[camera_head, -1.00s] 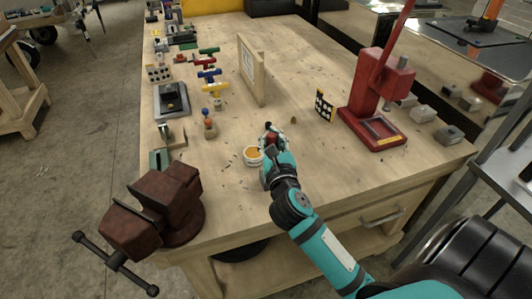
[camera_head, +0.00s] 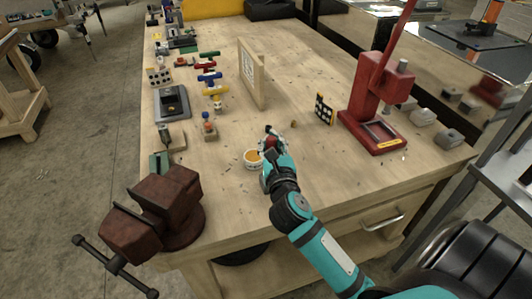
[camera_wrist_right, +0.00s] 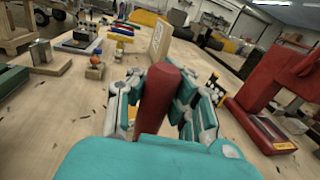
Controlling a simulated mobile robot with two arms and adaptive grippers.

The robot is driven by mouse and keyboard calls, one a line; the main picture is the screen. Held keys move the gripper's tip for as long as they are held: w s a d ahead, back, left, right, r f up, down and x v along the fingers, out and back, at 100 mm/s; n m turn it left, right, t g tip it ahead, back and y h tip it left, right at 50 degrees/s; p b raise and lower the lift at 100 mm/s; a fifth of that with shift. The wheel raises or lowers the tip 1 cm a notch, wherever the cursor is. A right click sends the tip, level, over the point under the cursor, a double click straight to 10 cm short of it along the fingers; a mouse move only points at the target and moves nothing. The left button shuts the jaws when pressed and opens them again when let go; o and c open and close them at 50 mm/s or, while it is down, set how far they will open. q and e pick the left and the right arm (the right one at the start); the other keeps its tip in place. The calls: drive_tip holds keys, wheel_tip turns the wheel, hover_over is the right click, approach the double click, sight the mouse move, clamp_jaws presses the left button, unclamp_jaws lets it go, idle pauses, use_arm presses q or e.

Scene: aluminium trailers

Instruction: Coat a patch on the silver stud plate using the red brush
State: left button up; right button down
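My right gripper (camera_head: 270,146) is above the near middle of the wooden bench. It is shut on the red brush (camera_wrist_right: 156,98); its thick red handle stands between the fingers in the right wrist view. The brush's bristles are hidden. A small white pot with yellow-orange contents (camera_head: 253,158) stands on the bench just left of the gripper, partly hidden in the wrist view. I cannot tell for sure which piece is the silver stud plate; a grey plate with a dark block (camera_head: 172,103) lies at the bench's left edge. My left gripper is out of view.
A red press (camera_head: 374,110) stands at the right, with a black dotted card (camera_head: 324,109) beside it. An upright framed board (camera_head: 251,74) stands at mid-bench. A rusty vise (camera_head: 158,212) occupies the near left corner. The bench between gripper and press is mostly clear.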

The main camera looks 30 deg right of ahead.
drive_tip(key=w+d+p, duration=0.2)
drive_tip(key=w+p, duration=0.2)
drive_tip(key=w, duration=0.8)
drive_tip(key=f+b, duration=0.5)
drive_tip(key=b, duration=0.1)
drive_tip(key=shift+a+f, duration=0.2)
drive_tip(key=shift+f, duration=0.2)
drive_tip(key=shift+f+b, duration=0.55)
idle(0.7)
wheel_tip(320, 180, up, 7)
drive_tip(key=p, duration=0.7)
drive_tip(key=shift+p, duration=0.3)
